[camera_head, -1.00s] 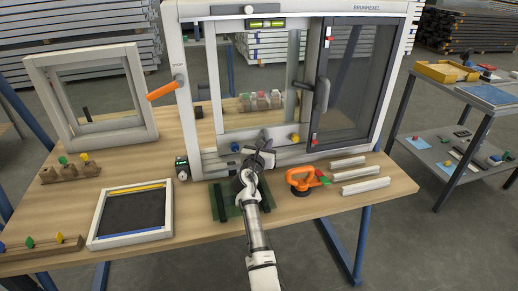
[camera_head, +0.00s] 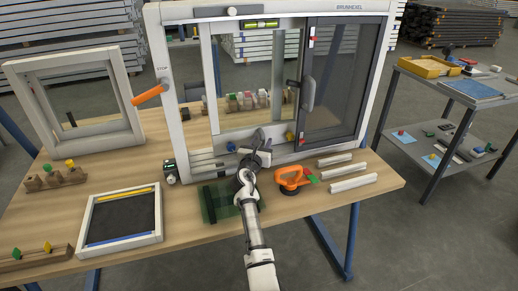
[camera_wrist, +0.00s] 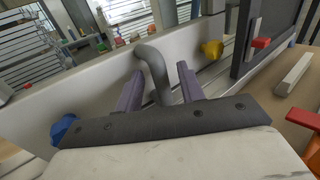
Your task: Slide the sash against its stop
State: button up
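A large white window frame (camera_head: 160,60) stands on the bench, with STOP written by an orange lever (camera_head: 149,95) on its left side. A dark-framed sash (camera_head: 345,75) with a grey handle (camera_head: 307,95) fills its right part; a light-framed pane lies left of it. My gripper (camera_head: 258,145) is low at the frame's bottom rail, between a blue knob (camera_head: 231,146) and a yellow knob (camera_head: 290,137). In the wrist view, my open gripper (camera_wrist: 158,85) has a grey bent bar (camera_wrist: 155,75) between its purple fingers, with gaps visible. I cannot tell which part bears that bar.
An orange suction lifter (camera_head: 292,178) and white strips (camera_head: 347,183) lie right of my gripper. A green mat (camera_head: 218,202) lies beside my arm. A small framed panel (camera_head: 120,218) and an empty white frame (camera_head: 20,75) are at left. A side cart (camera_head: 455,95) stands right.

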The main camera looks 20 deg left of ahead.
jog(key=s+b, duration=0.1)
jog(key=s, duration=1.2)
jog(key=shift+s+b, duration=0.3)
jog(key=shift+s, duration=0.05)
